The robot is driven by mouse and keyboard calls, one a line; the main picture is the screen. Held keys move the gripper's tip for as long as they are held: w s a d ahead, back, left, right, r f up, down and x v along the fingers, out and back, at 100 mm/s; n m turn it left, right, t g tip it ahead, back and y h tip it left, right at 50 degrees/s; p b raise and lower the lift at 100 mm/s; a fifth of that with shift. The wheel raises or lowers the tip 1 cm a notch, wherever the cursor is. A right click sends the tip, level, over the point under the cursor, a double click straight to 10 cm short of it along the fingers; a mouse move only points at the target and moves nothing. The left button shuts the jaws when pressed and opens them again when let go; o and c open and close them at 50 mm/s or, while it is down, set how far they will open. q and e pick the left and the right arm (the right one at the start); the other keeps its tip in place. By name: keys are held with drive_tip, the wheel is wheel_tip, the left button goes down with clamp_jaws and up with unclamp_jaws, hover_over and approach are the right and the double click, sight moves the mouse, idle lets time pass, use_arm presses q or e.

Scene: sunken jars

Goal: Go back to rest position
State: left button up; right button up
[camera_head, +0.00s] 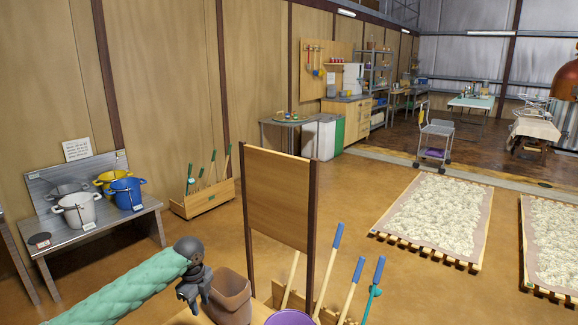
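My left arm, in a pale green quilted sleeve, comes in from the lower left in the head view. Its dark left gripper (194,292) hangs downward beside a brown container (231,297) at the bottom of the picture. The fingers are small and dark, and I cannot tell whether they are open or shut. No held object is visible at them. My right gripper is not in view.
A purple-rimmed container (290,318) and blue-handled tools stand near a wooden panel (279,197) on dark posts. A bench (98,232) with several buckets is at left. A tool box (203,197) stands by the wall. Open floor lies at right before the pallets (433,215).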

use_arm(q)
drive_tip(key=w+d+r+n+t+y, duration=0.1)
drive_tip(key=d+r+n+t, duration=0.15)
drive_tip(key=r+n, duration=0.3)
drive_tip(key=w+d+r+n+t, duration=0.2)
drive_tip(key=r+n+t, duration=0.15)
drive_tip(key=r, duration=0.35)
drive_tip(key=s+d+r+n+t+h, duration=0.1)
drive_tip(key=s+d+r+n+t, duration=0.1)
drive_tip(key=s+d+n, duration=0.4)
drive_tip(key=s+d+f+n+g, duration=0.1)
drive_tip(key=s+f+g, duration=0.1)
drive_tip(key=s+f, duration=0.6)
drive_tip(key=s+f+n+g+h, duration=0.1)
drive_tip(key=s+f, duration=0.8)
drive_tip(key=s, duration=1.1)
drive_tip(key=s+d+f+n+g+p, duration=0.1)
drive_tip(key=s+f+n+g, duration=0.2)
drive_tip(key=s+f, duration=0.6)
drive_tip(key=s, duration=0.6)
drive_tip(key=shift+d+f+h, duration=0.25)
drive_tip(key=shift+d+h, duration=0.05)
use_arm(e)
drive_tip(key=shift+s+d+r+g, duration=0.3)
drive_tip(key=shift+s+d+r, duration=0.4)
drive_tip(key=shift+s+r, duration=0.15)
